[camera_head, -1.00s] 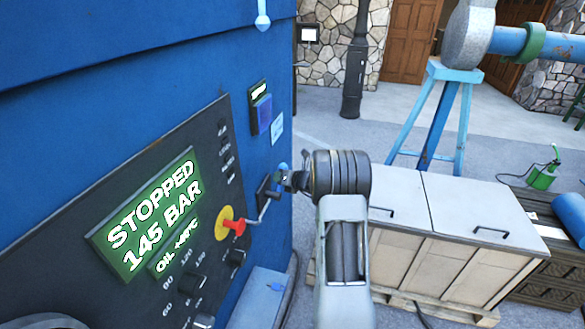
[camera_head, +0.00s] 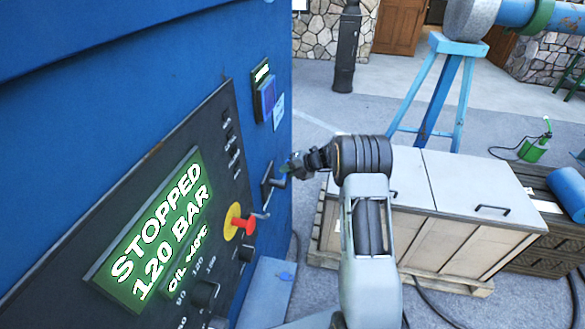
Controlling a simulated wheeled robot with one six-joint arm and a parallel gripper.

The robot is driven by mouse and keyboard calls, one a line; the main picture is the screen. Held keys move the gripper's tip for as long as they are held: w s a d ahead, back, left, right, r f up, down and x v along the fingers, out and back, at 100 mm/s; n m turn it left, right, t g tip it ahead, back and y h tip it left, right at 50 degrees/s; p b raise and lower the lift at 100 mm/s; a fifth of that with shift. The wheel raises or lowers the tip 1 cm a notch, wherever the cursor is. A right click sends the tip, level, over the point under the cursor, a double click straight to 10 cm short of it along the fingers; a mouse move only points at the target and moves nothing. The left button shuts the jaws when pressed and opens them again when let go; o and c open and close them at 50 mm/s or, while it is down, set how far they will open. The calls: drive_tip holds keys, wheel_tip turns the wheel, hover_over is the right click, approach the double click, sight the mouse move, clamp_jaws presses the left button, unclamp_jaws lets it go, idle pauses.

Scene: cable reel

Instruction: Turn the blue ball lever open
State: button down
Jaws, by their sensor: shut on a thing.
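The ball lever (camera_head: 278,183) stands out from a dark plate on the blue cabinet, right of the control panel. Its grey arm shows in part; its blue ball is hidden at my jaws. My gripper (camera_head: 290,167) reaches in from the right and is shut on the lever's end. The jaws are small here, and their exact hold on the ball cannot be made out. The green display (camera_head: 160,230) reads STOPPED, 120 BAR.
A red stop button on a yellow disc (camera_head: 236,223) and dark knobs (camera_head: 205,293) sit just left of the lever. A pale wooden crate (camera_head: 440,215) stands right of my arm. A blue trestle (camera_head: 440,95) is behind it. Open floor lies beyond.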

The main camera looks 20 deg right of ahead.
drive_tip(key=shift+w+d+m, duration=0.25)
drive_tip(key=shift+m, duration=0.05)
idle(0.4)
drive_tip(key=c, duration=1.4)
unclamp_jaws()
drive_tip(key=shift+o, duration=1.4)
drive_tip(key=shift+w+d+f, duration=0.15)
drive_tip(key=shift+f, duration=0.1)
drive_tip(key=shift+a, duration=0.25)
drive_tip(key=shift+d, duration=0.1)
drive_tip(key=b+v, duration=0.3)
drive_tip(key=v, duration=1.1)
drive_tip(key=shift+w+f, duration=0.1)
drive_tip(key=shift+w, duration=0.05)
